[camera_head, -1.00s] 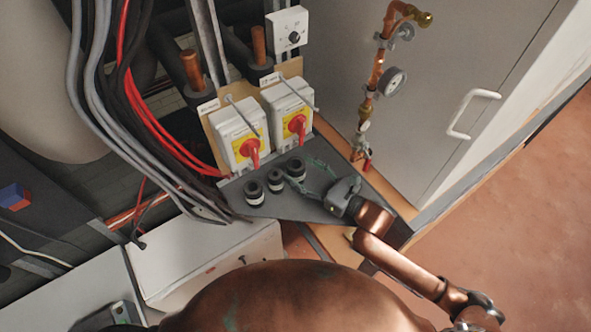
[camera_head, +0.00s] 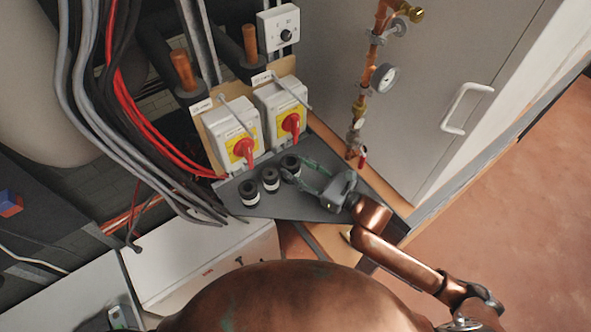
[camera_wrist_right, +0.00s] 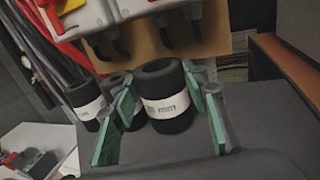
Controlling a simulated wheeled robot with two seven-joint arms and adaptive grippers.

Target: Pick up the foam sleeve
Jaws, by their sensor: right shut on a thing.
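Three black foam sleeves with white label bands stand upright in a row on the grey shelf (camera_head: 262,207): the left one (camera_head: 249,192), the middle one (camera_head: 270,179) and the right one (camera_head: 290,162). My right gripper (camera_head: 297,169) reaches in from the right and is shut on the right sleeve. In the right wrist view this sleeve (camera_wrist_right: 166,96), its label ending in "mm", stands between the green finger pads. The other two sleeves show to its left, the nearer (camera_wrist_right: 85,100) clearer than the one partly behind the pads. My left gripper is not in view.
Two switch boxes with red knobs (camera_head: 238,133) (camera_head: 283,108) stand right behind the sleeves. A copper pipe with a gauge (camera_head: 383,78) rises behind my right gripper. Cables (camera_head: 128,120) hang at the left. The shelf's front part is bare.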

